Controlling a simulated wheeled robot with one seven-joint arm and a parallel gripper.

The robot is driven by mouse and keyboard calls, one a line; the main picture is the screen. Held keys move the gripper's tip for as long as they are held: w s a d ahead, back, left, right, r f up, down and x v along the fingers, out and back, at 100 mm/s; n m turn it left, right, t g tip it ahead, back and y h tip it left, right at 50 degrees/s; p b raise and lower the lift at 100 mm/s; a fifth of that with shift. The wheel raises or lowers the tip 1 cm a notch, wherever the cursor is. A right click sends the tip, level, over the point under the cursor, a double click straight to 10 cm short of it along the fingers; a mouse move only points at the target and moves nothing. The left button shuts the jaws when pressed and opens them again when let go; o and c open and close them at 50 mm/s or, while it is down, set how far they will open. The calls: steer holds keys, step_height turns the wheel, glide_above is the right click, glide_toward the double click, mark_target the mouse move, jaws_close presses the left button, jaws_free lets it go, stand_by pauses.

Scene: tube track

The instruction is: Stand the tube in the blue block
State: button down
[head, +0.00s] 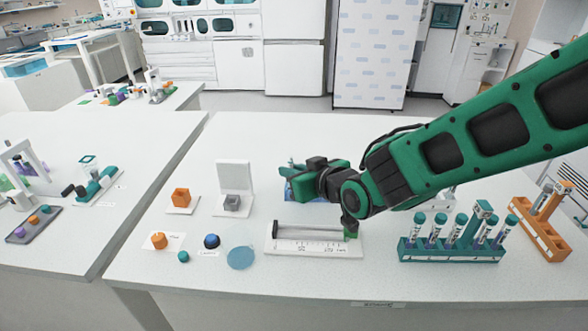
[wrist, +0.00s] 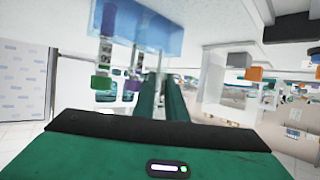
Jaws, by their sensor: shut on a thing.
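The blue block (head: 296,191) stands on the white table, partly hidden behind my gripper (head: 292,166) in the head view. The wrist view looks upside down and shows the blue block (wrist: 150,22) along its top. One tube with a purple cap (wrist: 102,82) and one with a green cap (wrist: 133,84) show at the block there. My gripper's green fingers (wrist: 162,98) reach toward the block, close together with a narrow gap. They are shut on the tube, which is mostly hidden; I cannot tell whether its end is inside the block.
A teal rack (head: 450,252) with several tubes stands at the right, beside an orange rack (head: 540,232). A white tray with a ruler scale (head: 313,247) lies in front of my arm. Small orange, blue and grey pieces stand to the left, with a blue disc (head: 240,258).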

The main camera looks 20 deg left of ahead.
steer(key=shift+f, duration=0.25)
steer(key=c, duration=1.7)
jaws_free()
steer(key=shift+d, duration=0.1)
steer(key=v, duration=1)
steer(key=shift+s+d+r, duration=0.15)
steer(key=shift+d+r, duration=0.05)
steer(key=shift+d, duration=0.05)
steer(key=shift+s, duration=0.1)
